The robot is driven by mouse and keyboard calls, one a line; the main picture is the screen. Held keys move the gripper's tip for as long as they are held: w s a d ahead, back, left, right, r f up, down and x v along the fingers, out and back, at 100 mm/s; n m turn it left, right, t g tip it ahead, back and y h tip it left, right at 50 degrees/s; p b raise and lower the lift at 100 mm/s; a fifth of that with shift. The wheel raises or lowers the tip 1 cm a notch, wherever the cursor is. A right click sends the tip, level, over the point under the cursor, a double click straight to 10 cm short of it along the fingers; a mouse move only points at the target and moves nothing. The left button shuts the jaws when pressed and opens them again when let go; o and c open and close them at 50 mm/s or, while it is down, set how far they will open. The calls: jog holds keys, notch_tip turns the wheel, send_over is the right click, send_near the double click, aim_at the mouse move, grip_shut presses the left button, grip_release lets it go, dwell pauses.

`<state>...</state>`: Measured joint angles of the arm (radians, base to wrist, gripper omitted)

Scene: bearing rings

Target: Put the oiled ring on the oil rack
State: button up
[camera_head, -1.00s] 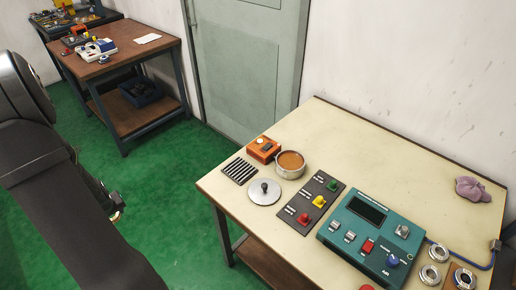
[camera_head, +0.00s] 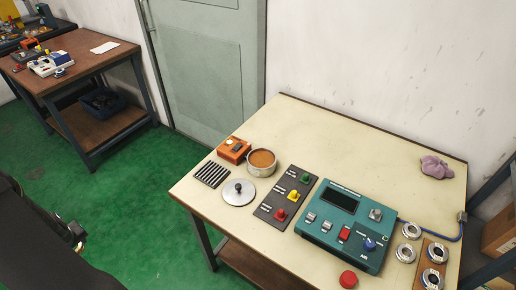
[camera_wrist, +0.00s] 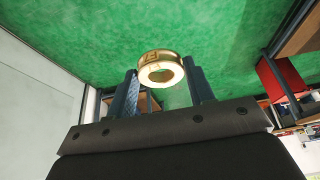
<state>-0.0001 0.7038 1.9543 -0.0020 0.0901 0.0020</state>
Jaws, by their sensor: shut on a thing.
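A gold-coloured, shiny ring (camera_wrist: 161,70) sits between the two fingers of my gripper (camera_wrist: 162,72) in the wrist view. The gripper is shut on it, with its hole facing the camera, above the green floor. The oil rack, a small dark slatted rack (camera_head: 211,175), lies empty at the left part of the cream table. Beside it stands a metal pot of brown oil (camera_head: 262,161). My gripper is away from the table; in the head view only part of my arm shows at the lower left.
The cream table (camera_head: 340,135) also holds a round lid (camera_head: 239,193), an orange box (camera_head: 234,150), a switch panel (camera_head: 286,197), a teal console (camera_head: 345,225), several silver rings (camera_head: 411,231) and a purple cloth (camera_head: 436,167). A brown workbench (camera_head: 75,62) stands back left. Green floor between is clear.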

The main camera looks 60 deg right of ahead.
dwell(0.3)
notch_tip(320, 180, up, 10)
jog(key=m+g+h, duration=0.2)
jog(key=m+h, duration=0.2)
jog(key=m, duration=0.8)
send_over(211, 171)
jog(key=s+a, duration=0.1)
jog(key=shift+a+f, duration=0.15)
jog(key=shift+f, duration=1.95)
jog(key=shift+f, duration=0.2)
jog(key=shift+f, duration=0.45)
jog(key=shift+f, duration=0.75)
